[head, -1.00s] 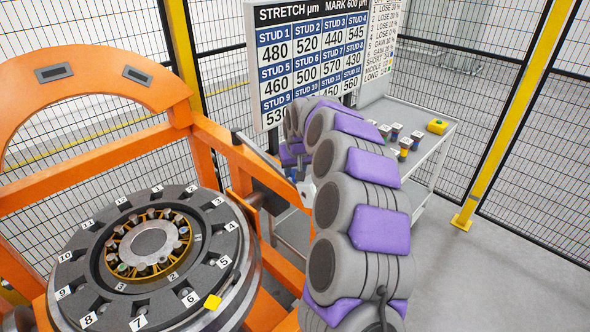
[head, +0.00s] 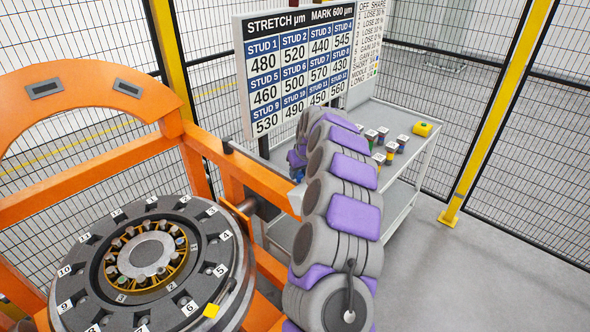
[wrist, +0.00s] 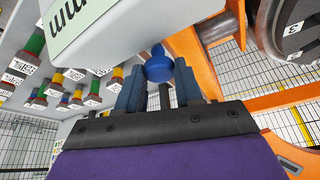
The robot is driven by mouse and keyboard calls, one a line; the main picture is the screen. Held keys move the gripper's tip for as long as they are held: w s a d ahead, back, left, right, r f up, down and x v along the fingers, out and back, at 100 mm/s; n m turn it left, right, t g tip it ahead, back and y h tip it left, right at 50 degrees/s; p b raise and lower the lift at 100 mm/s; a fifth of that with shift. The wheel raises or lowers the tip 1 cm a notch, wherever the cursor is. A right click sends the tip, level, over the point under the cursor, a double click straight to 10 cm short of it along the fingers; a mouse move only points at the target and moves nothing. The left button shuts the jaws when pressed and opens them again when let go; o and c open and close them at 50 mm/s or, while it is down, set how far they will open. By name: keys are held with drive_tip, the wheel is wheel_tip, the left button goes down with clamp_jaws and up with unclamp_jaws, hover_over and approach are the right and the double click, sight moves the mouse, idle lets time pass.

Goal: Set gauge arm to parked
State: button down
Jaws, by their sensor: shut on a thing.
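In the wrist view, my gripper (wrist: 160,88) has its blue-grey fingers closed around a round blue knob (wrist: 159,66). The knob sits just below a pale housing (wrist: 92,22) with dark "mm" lettering, seen upside down; it seems to be part of the gauge, but the join is unclear. In the head view, my purple-and-grey arm hides most of the gripper. A small pale block (head: 296,198) shows beside my arm at the end of the orange frame. The gauge arm's full shape and its parked place cannot be made out.
The orange frame (head: 215,150) stands close to my arm. Mesh fencing encloses the area.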

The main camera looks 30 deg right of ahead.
drive_tip(key=shift+w+r, duration=0.1)
drive_tip(key=shift+d, duration=0.1)
drive_tip(key=c, duration=1.2)
unclamp_jaws()
drive_tip(key=o, duration=0.4)
drive_tip(key=shift+d, duration=0.4)
drive_tip(key=shift+o, duration=0.2)
drive_tip(key=shift+a, duration=0.1)
drive_tip(key=shift+a+r, duration=0.2)
drive_tip(key=shift+r, duration=0.15)
drive_tip(key=p+v, duration=0.1)
drive_tip(key=v, duration=1.5)
drive_tip(key=shift+s+d, duration=0.25)
drive_tip(key=shift+d, duration=0.05)
drive_tip(key=shift+r, duration=0.1)
